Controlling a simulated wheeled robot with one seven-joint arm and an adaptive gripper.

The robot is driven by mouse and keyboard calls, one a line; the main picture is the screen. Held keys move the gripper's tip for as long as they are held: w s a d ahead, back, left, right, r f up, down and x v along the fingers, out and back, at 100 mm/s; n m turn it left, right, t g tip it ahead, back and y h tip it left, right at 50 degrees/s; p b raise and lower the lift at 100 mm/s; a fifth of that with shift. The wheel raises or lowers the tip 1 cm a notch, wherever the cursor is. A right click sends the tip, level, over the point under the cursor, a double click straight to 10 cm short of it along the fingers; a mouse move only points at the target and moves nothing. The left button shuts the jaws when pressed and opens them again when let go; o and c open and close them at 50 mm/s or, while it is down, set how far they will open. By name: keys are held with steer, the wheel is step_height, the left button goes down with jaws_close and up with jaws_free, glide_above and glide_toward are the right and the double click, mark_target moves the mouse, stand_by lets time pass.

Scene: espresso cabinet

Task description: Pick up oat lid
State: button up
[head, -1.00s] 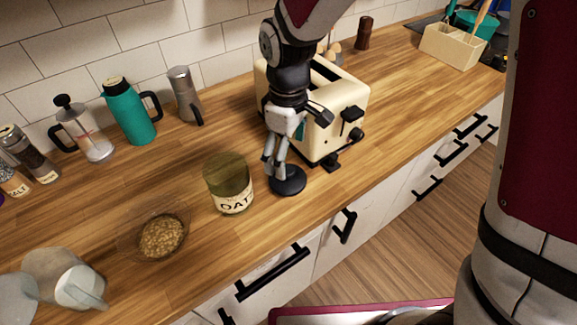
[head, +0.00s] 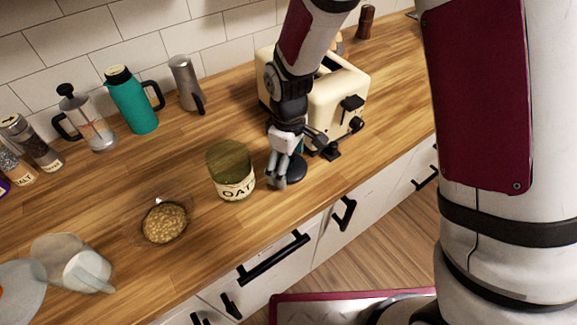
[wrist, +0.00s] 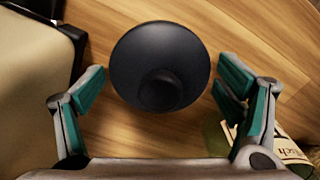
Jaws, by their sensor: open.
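The oat lid is a round black disc with a knob on top, lying on the wooden counter; it shows in the wrist view (wrist: 160,62) and partly behind my gripper in the head view (head: 297,170). My gripper (head: 279,184) points down over the lid. In the wrist view its teal-padded fingers (wrist: 165,85) are open, one on each side of the lid, with a gap to it. The glass OAT jar (head: 232,172) stands open just left of my gripper in the head view. Its edge shows at the lower right of the wrist view (wrist: 295,150).
A cream toaster (head: 335,105) stands close behind and right of my gripper. A bowl of oats (head: 164,222) and a clear pitcher (head: 75,265) are to the left. A teal flask (head: 132,103) and moka-style pot (head: 186,83) stand by the wall. The counter's front edge is near.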

steer(key=c, duration=0.7)
steer(key=shift+r, duration=0.15)
